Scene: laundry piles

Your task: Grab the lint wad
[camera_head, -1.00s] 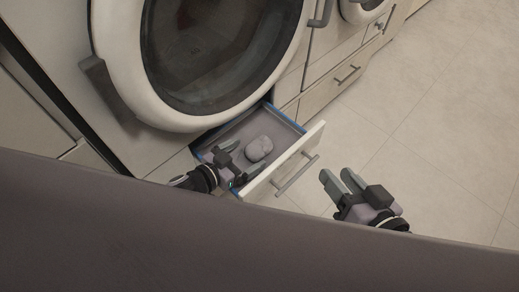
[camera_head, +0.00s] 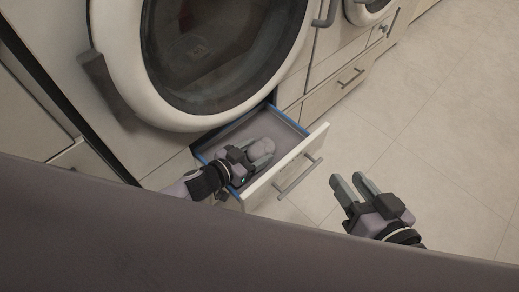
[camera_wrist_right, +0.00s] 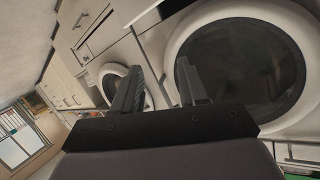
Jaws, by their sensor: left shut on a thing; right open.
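The lint wad (camera_head: 261,147) is a rounded, lumpy grey piece inside the open drawer below the big washer. My left gripper (camera_head: 257,156) reaches into the drawer from the left and is shut on the lint wad, with a finger on each side of it. Part of the wad is hidden by the fingers. My right gripper (camera_head: 352,187) is open and empty, outside the drawer to its right, above the floor. In the right wrist view its two fingers (camera_wrist_right: 160,90) stand apart with nothing between them.
The open drawer (camera_head: 290,165) has a white front, a bar handle (camera_head: 300,177) and blue edges. The washer with its round door (camera_head: 210,50) rises behind it. Another machine and drawers (camera_head: 345,80) stand to the right. The tiled floor (camera_head: 440,130) at right is clear.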

